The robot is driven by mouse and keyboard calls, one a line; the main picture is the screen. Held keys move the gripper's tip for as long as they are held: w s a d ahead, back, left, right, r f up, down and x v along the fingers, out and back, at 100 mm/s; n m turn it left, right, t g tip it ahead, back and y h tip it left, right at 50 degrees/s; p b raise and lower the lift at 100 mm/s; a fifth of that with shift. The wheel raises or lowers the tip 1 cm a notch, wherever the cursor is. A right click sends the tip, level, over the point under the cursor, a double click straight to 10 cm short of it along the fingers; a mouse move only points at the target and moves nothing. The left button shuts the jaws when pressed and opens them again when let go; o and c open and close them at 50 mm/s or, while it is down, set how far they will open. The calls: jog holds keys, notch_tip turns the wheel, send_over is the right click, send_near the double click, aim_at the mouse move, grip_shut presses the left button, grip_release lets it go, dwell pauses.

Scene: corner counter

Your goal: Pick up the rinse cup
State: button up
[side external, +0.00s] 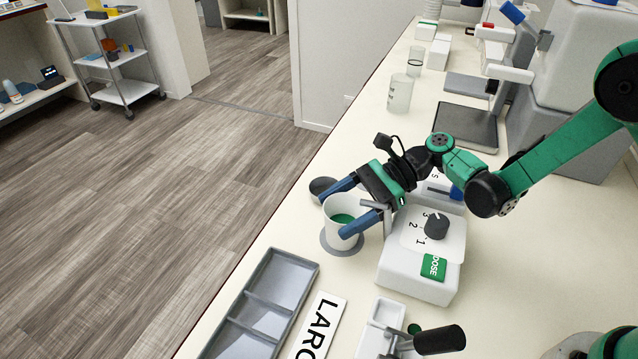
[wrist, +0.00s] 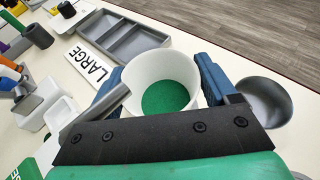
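A white cup (side external: 340,206) with green inside stands upright on a grey round disc (side external: 327,246) near the counter's left edge; I take it for the rinse cup. In the wrist view the cup (wrist: 164,80) fills the space between my blue fingers. My gripper (side external: 346,206) has one finger on each side of the cup, close to its wall, and the near finger hides part of it. The fingers are spread about as wide as the cup. I cannot tell whether both touch it. My gripper (wrist: 160,85) also shows in the wrist view.
A white dispenser (side external: 415,285) with a numbered knob and grey spout stands right beside the cup. A dark bowl (side external: 322,187) is just behind; it shows right in the wrist view (wrist: 263,100). A grey divided tray (side external: 290,270) and LARGE sign (side external: 319,322) lie in front. Beakers (side external: 400,93) stand farther back.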

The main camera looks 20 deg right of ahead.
jog(key=c, duration=0.8)
jog(key=shift+r, duration=0.15)
